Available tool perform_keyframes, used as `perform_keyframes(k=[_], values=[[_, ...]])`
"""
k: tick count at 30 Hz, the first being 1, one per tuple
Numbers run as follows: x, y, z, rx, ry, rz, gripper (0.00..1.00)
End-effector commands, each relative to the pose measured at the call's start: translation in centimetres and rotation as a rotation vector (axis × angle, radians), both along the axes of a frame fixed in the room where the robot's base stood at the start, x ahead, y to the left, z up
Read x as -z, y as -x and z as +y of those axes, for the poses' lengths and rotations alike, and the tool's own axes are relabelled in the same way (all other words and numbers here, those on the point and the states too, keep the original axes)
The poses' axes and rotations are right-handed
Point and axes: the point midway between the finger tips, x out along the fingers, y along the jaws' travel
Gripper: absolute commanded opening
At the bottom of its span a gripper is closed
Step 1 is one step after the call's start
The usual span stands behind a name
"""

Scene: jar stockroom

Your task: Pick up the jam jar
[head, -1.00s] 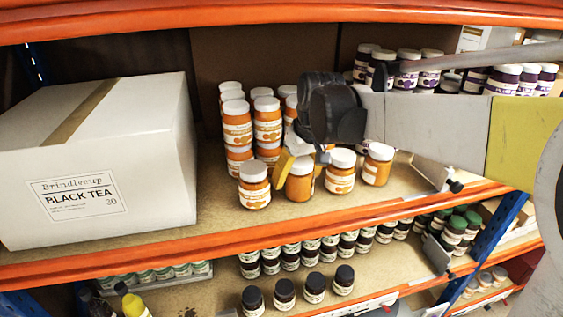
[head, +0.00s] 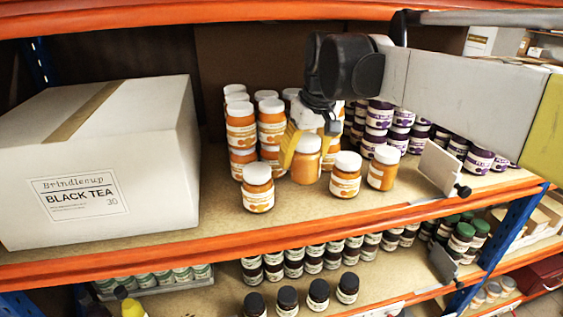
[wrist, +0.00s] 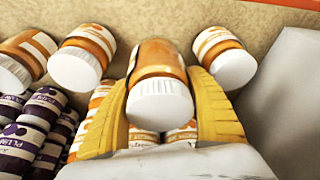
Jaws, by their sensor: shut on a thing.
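The jam jar (head: 306,167), orange with a white lid, is held between the yellow fingers of my gripper (head: 304,158). In the head view its base is higher than those of the neighbouring front jars, so it hangs a little above the shelf board. In the wrist view the jar (wrist: 157,62) sits upright between both curved yellow fingers, its white lid towards the camera. My gripper (wrist: 158,80) is shut on it from above. In the head view one finger is partly hidden behind the jar.
Similar orange jars stand close by: one on the left (head: 258,190), two on the right (head: 345,178) (head: 382,170), and stacks behind (head: 241,130). A white tea carton (head: 150,170) fills the left. Purple-label jars (head: 378,125) stand right. An orange beam (head: 250,240) edges the shelf.

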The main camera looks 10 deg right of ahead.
Motion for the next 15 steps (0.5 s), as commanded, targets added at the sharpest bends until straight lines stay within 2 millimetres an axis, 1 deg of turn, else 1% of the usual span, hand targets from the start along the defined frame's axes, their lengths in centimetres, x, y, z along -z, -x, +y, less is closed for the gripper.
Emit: perform_keyframes(k=[1, 8, 11, 15], values=[[-0.7, 0.1, 0.0, 0.000, 0.000, 0.000, 0.23], [-0.4, 4.4, 0.0, 0.000, 0.000, 0.000, 0.23], [-0.3, 6.8, 0.0, 0.001, 0.000, 0.000, 0.23], [-0.2, 11.0, 0.0, 0.001, 0.000, 0.000, 0.23]])
